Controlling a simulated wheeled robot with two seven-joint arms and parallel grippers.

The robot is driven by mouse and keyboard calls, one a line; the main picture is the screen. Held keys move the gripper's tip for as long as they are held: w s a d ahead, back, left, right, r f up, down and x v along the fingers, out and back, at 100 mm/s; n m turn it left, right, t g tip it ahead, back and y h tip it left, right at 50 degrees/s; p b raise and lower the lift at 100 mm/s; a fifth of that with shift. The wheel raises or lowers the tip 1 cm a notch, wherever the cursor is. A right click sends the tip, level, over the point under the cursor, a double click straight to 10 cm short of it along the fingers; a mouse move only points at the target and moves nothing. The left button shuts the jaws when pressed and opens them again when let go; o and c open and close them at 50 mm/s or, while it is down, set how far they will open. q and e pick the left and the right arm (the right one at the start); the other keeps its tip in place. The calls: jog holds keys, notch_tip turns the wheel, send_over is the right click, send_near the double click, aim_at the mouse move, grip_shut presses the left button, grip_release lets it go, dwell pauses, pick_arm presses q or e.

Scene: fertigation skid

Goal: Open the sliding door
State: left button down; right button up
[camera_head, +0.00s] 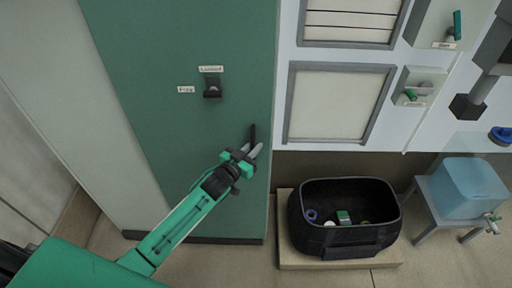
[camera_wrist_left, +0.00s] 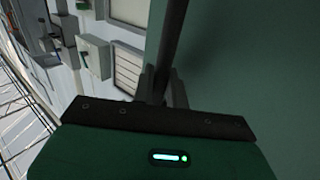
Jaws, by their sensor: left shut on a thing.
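The sliding door (camera_head: 160,60) is a tall green panel left of centre in the head view. Its dark vertical bar handle (camera_head: 252,131) stands near the panel's right edge, and the handle also shows in the left wrist view (camera_wrist_left: 172,40). My left gripper (camera_head: 250,150) is shut on this handle, with its fingers (camera_wrist_left: 165,88) on either side of the bar. The gripper hides the handle's lower part. A black latch (camera_head: 212,88) sits on the door between small labels, one reading "Locked" above and one reading "Free" at left. My right gripper is not in view.
A black tub (camera_head: 330,244) with small items stands on a low wooden platform (camera_head: 385,259) right of the door. A blue container (camera_head: 468,188) sits on a grey stand farther right. Framed panels (camera_head: 333,103) and boxes line the white wall. A pale wall borders the door's left.

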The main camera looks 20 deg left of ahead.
pick_arm(q)
jog(key=s+a, duration=0.1)
jog(key=a, duration=0.4)
jog(key=s+a+p, duration=0.1)
jog(key=s+a, duration=0.1)
jog(key=a, duration=0.3)
jog(key=s+a+p, duration=0.1)
jog(key=a, duration=0.4)
jog(key=shift+s+a, duration=0.2)
jog(key=b, duration=0.1)
send_near(147, 138)
jog(key=x, duration=0.5)
jog(key=shift+w+d+r, duration=0.1)
jog(key=shift+w, duration=0.05)
jog(key=c, duration=1.8)
grip_release()
jog(key=shift+o, duration=0.2)
jog(key=v, duration=1.3)
jog(key=shift+s, duration=0.45)
